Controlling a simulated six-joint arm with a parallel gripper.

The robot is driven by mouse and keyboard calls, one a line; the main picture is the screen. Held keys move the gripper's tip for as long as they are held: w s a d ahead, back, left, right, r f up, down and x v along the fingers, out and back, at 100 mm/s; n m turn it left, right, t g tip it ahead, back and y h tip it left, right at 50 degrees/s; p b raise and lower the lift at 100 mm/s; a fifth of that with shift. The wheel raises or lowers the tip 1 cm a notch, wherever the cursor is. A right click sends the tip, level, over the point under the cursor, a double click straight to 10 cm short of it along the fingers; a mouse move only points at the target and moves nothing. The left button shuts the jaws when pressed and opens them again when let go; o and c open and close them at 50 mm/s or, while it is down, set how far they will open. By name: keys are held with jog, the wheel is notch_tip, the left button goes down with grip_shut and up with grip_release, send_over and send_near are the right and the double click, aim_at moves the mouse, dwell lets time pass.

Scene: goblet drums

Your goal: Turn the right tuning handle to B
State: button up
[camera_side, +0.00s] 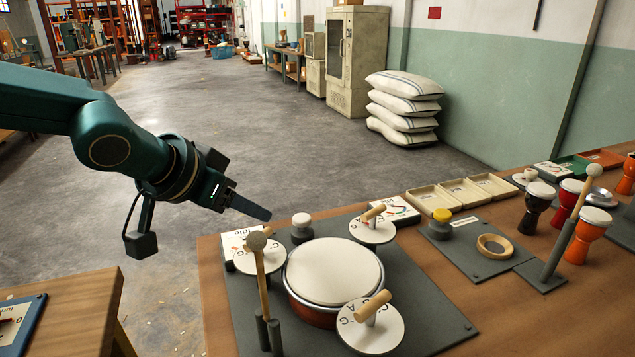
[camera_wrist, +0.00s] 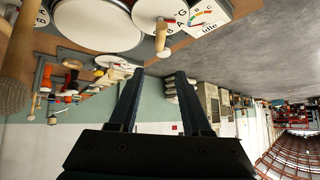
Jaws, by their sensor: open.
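A goblet drum with a white head (camera_side: 333,270) sits in a grey base plate. White lettered dials with wooden handles stand around it: one at the left (camera_side: 255,262), one at the far side (camera_side: 372,234), one at the near right (camera_side: 370,335). My gripper (camera_side: 262,212) is open and empty, in the air left of and above the drum plate, apart from every handle. In the wrist view my gripper (camera_wrist: 160,78) shows both fingers apart; a dial handle (camera_wrist: 160,36) shows beyond them.
A mallet (camera_side: 257,243) stands upright in a holder before the left dial. A gauge (camera_side: 395,209) stands behind the far dial. Trays (camera_side: 434,200), a wooden ring (camera_side: 495,246) and small drums (camera_side: 538,200) are further right. The air around my gripper is clear.

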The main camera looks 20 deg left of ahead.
jog(key=shift+r, duration=0.6)
jog(key=shift+w+a+f+n+t+h, duration=0.1)
jog(key=shift+w+f+n+t+h, duration=0.25)
jog(key=shift+t, duration=0.25)
jog(key=shift+w+n+t+h, duration=0.15)
jog(key=shift+n+t+h, duration=0.1)
jog(key=shift+t+h, duration=0.2)
jog(key=shift+a+n+t+h, duration=0.1)
jog(key=shift+n+t+h, duration=0.2)
jog(key=shift+n+t, duration=0.15)
jog(key=shift+s+r+n+t+h, duration=0.25)
jog(key=shift+s+t+h, duration=0.15)
jog(key=shift+t, duration=0.1)
notch_tip(320, 180, down, 8)
jog(key=shift+r, duration=0.15)
jog(key=shift+x, duration=2.65)
jog(key=shift+r, duration=0.1)
grip_shut()
